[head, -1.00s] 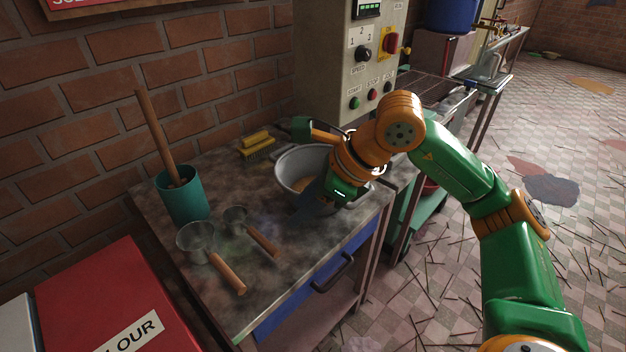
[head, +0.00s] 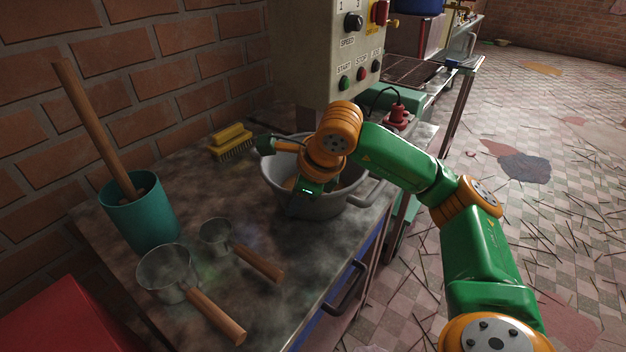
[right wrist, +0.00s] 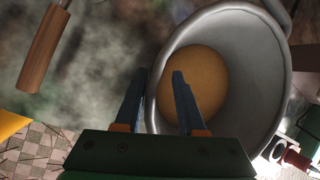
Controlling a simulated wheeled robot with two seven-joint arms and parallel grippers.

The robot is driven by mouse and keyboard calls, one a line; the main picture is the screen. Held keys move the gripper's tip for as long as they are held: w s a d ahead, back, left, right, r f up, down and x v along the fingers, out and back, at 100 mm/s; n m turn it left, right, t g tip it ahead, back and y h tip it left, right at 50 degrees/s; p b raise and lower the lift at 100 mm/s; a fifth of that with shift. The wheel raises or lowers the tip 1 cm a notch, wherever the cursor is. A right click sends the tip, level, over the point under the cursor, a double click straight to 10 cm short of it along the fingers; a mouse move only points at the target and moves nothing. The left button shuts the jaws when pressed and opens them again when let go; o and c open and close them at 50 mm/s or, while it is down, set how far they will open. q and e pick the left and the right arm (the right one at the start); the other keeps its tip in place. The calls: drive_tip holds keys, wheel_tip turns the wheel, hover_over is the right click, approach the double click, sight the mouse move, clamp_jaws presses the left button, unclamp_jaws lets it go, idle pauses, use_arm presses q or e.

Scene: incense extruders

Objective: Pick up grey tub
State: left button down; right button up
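The grey tub (head: 338,207), a wide round metal bowl with side handles, stands upright on the worktable below the control box. Something orange-brown (right wrist: 195,82) lies in its bottom. My right gripper (head: 310,192) is at the tub's near left side in the head view, with my wrist covering part of the tub. In the right wrist view my right gripper (right wrist: 159,76) is open and empty. One finger shows outside the tub's rim and the other over its inside. Whether the fingers touch the wall cannot be told. My left gripper is not in view.
Two metal scoops with wooden handles (head: 165,272) (head: 215,236) lie left of the tub. A teal cup (head: 140,220) holds a wooden stick. A yellow brush (head: 231,142) lies by the brick wall. The control box (head: 335,50) stands close behind the tub.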

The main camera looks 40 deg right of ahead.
drive_tip(key=shift+w+f, duration=0.2)
drive_tip(key=shift+f, duration=0.3)
clamp_jaws()
drive_tip(key=shift+r, duration=0.1)
idle(0.9)
